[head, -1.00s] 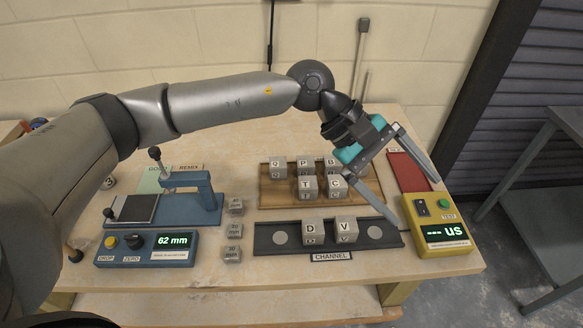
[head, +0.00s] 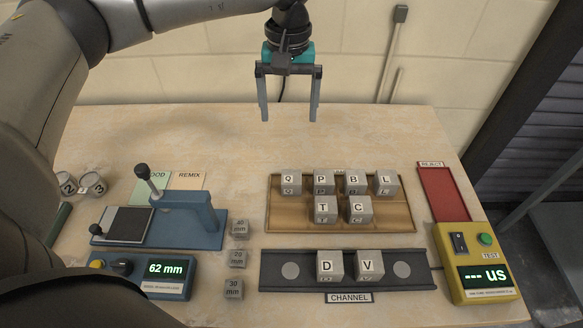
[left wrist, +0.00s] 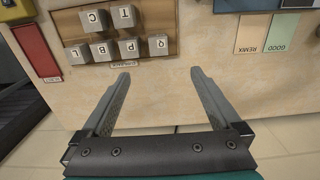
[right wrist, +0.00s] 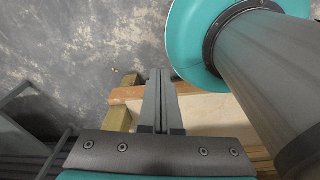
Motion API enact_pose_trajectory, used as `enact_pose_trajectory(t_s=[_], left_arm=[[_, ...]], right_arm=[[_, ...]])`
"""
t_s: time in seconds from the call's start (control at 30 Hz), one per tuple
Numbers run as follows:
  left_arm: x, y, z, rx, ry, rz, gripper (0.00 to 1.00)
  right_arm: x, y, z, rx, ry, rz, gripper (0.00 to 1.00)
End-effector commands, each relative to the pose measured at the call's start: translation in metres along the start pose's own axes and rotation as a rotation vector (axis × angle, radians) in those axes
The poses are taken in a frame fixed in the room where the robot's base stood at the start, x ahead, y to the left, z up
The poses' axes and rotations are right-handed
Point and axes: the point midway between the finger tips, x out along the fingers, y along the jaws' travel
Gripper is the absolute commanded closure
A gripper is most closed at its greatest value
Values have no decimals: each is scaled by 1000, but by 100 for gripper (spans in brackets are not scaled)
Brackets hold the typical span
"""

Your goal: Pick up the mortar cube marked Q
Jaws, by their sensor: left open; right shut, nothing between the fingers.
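The mortar cube marked Q (head: 290,184) is grey and sits at the back left of the wooden tray (head: 335,222). It also shows in the left wrist view (left wrist: 158,44), at the tray's end, upside down. My left gripper (head: 289,118) is open and empty, high up behind the tray and apart from the cube. In the left wrist view its two fingers (left wrist: 160,85) point toward the table, with Q ahead of the gap between them. My right gripper (right wrist: 160,75) is shut and empty, over the table edge and floor; it does not show in the head view.
Cubes P (head: 322,181), B (head: 354,182) and L (head: 387,183) stand in Q's row, with T (head: 325,209) and C (head: 359,209) in front. The channel (head: 410,284) holds D and V. A blue press (head: 205,222) stands left. The table's back strip is clear.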

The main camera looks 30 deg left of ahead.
Motion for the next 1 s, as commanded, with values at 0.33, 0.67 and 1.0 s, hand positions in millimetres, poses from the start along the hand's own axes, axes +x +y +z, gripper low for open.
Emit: enact_pose_trajectory(t_s=[0.33, 0.67, 1.0], left_arm=[[64, 1, 1, 0, -2, 1, 3], [92, 1, 1, 0, -5, 0, 3], [159, 1, 2, -1, -4, 0, 3]], right_arm=[[62, -6, 20, 0, -21, -7, 100], [75, -2, 23, -2, -25, -1, 100], [81, -1, 17, -2, -13, 0, 100]])
